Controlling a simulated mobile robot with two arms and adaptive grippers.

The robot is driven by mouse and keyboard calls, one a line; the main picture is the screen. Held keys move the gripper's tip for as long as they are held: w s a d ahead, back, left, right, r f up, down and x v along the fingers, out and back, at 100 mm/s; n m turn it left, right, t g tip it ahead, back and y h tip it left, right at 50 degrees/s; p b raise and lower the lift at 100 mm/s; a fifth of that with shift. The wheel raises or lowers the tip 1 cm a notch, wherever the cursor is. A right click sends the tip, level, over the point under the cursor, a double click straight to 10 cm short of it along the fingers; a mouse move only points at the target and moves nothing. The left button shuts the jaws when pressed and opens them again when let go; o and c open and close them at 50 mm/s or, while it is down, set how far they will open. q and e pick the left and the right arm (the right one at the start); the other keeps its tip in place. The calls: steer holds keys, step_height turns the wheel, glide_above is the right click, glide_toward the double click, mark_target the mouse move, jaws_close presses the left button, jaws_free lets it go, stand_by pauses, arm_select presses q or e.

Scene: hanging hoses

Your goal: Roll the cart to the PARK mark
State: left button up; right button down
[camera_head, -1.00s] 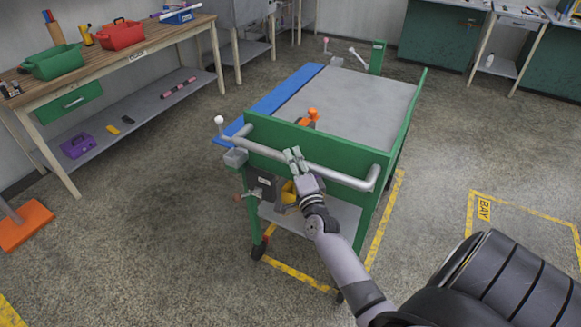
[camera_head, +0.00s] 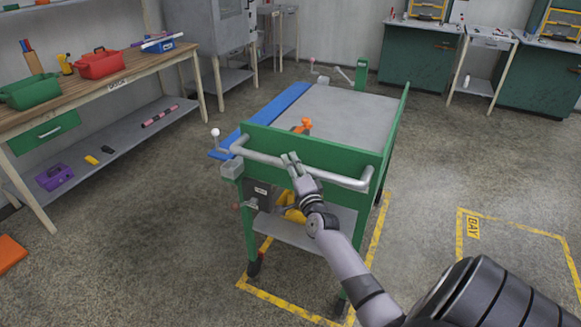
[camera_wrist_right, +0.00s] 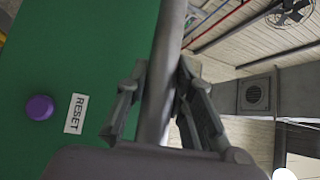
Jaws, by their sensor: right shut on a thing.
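The cart is green with a grey top (camera_head: 350,112) and a blue strip (camera_head: 275,110) along its left side. It stands upright, over a yellow floor outline (camera_head: 285,302). My right gripper (camera_head: 291,163) is shut on the cart's grey handle bar (camera_head: 335,177). In the right wrist view the bar (camera_wrist_right: 168,60) runs between the two fingers (camera_wrist_right: 155,105). No PARK lettering can be read in these views. My left gripper is not in view.
A yellow outline marked BAY (camera_head: 472,228) lies on the floor to the right. A wooden workbench (camera_head: 130,75) with bins stands left. Green cabinets (camera_head: 418,55) line the back wall. Floor between cart and cabinets looks clear. The wrist view shows a purple button (camera_wrist_right: 40,107) beside a RESET label.

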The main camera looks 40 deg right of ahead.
steer(key=c, duration=1.4)
jaws_free()
steer(key=shift+o, duration=0.2)
steer(key=v, duration=1.2)
